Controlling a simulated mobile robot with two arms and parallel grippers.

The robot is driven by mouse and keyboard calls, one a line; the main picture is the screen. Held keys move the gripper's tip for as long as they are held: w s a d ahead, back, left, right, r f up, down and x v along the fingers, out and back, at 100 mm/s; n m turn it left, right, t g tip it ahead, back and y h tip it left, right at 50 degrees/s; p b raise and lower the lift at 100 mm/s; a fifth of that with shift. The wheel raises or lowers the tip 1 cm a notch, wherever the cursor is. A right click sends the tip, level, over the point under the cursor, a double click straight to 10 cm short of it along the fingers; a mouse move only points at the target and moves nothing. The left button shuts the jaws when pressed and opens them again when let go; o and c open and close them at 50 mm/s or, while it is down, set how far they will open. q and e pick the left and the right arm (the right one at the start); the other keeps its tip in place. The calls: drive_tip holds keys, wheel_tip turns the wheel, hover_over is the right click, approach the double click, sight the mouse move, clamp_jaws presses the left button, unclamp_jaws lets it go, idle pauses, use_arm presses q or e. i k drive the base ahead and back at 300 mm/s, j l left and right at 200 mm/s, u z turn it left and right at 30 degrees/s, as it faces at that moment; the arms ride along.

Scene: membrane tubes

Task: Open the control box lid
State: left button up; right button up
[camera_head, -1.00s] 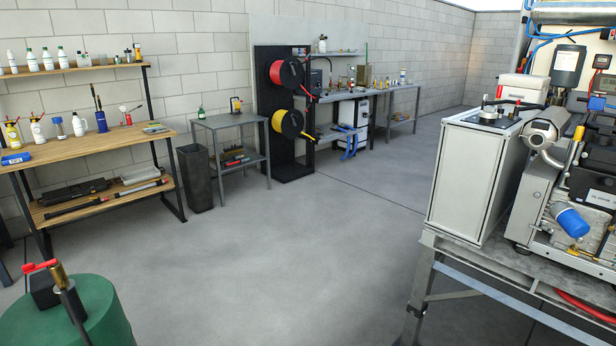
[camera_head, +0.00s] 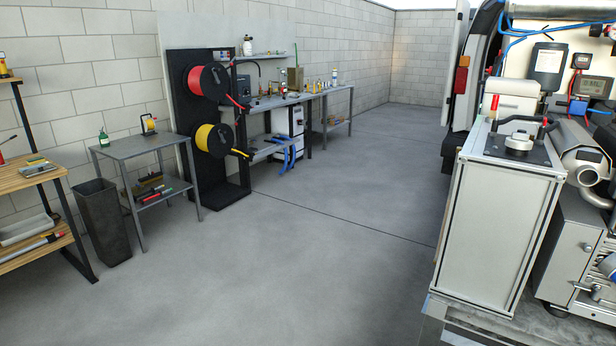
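No thing in view is plainly marked as the control box, so I cannot tell which one it is. A tall pale cabinet (camera_head: 498,225) with metal edges stands on the bench at the right. Neither of my grippers is in view.
The grey floor (camera_head: 300,260) is open in the middle. Machinery (camera_head: 585,170) and an open van (camera_head: 460,90) are at the right.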

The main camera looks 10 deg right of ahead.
sight(514, 87)
drive_tip(key=i+j+z, duration=0.15)
drive_tip(key=i+z, duration=0.3)
drive_tip(key=i+j+z, duration=0.2)
drive_tip(key=z, duration=0.2)
drive_tip(key=i+j+z, duration=0.25)
drive_tip(key=j+z, duration=0.2)
drive_tip(key=i+j+z, duration=0.2)
drive_tip(key=j+z, duration=0.2)
